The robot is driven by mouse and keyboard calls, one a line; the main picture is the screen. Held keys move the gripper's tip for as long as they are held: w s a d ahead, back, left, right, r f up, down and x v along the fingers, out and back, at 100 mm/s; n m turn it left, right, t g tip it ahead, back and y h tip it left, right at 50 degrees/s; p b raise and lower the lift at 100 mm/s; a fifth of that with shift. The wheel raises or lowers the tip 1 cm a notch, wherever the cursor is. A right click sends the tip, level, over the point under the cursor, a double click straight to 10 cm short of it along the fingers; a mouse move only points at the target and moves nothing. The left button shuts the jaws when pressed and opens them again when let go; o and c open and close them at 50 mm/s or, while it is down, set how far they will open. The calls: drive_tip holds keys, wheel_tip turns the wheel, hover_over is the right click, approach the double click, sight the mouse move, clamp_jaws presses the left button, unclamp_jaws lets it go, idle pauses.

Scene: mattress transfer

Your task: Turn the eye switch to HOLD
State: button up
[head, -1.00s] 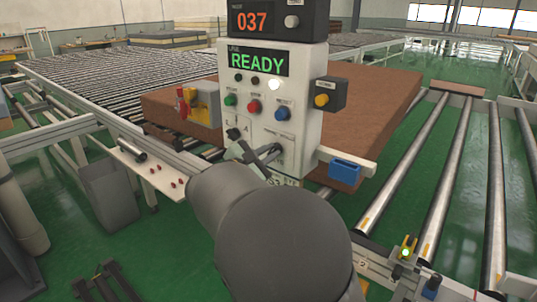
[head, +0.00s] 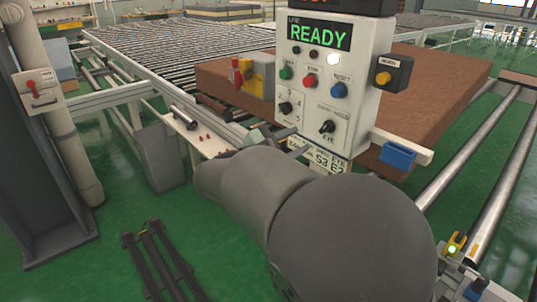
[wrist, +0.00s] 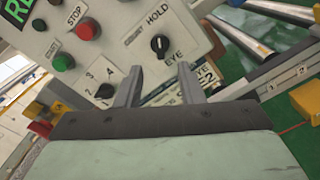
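The eye switch is a black rotary knob (head: 327,127) at the lower right of the white control panel (head: 362,75). The wrist view shows the knob (wrist: 160,44) upright beside the printed words HOLD and EYE; I cannot surely tell which position its pointer marks. My gripper (head: 294,143) is just below and left of the knob in the head view, partly hidden by my arm. In the wrist view my gripper (wrist: 160,67) is open and empty, its two fingers apart below the knob and not around it.
A second black selector (head: 285,107) with numbers sits left of the eye switch. Green (head: 286,73), red (head: 309,80) and blue (head: 338,90) buttons sit above. The screen (head: 319,34) reads READY. A blue box (head: 397,154) hangs at lower right; a brown mattress (head: 440,90) lies behind.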

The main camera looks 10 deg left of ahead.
drive_tip(key=v, duration=0.8)
drive_tip(key=s+d+f+m+g+p, duration=0.1)
drive_tip(key=d+f+m+g, duration=0.15)
drive_tip(key=d, duration=0.45)
drive_tip(key=s+d+f+m+g+y+p, duration=0.1)
drive_tip(key=d+m+g, duration=0.1)
drive_tip(key=d+g, duration=0.35)
drive_tip(key=s+d+f+m+g+p, duration=0.1)
drive_tip(key=s+d+f+m, duration=0.15)
drive_tip(key=d, duration=0.55)
drive_tip(key=s+d+f+m+g+y+p, duration=0.2)
drive_tip(key=s+d+m+y, duration=0.1)
drive_tip(key=s+m+y, duration=0.2)
drive_tip(key=s+d+f+m+g+y+p, duration=0.2)
drive_tip(key=s+m+y, duration=0.3)
drive_tip(key=s+m, duration=0.4)
drive_tip(key=shift+s+d+f+g, duration=0.5)
drive_tip(key=shift+s+d+f, duration=0.25)
drive_tip(key=shift+s, duration=0.55)
drive_tip(key=shift+d+r, duration=0.1)
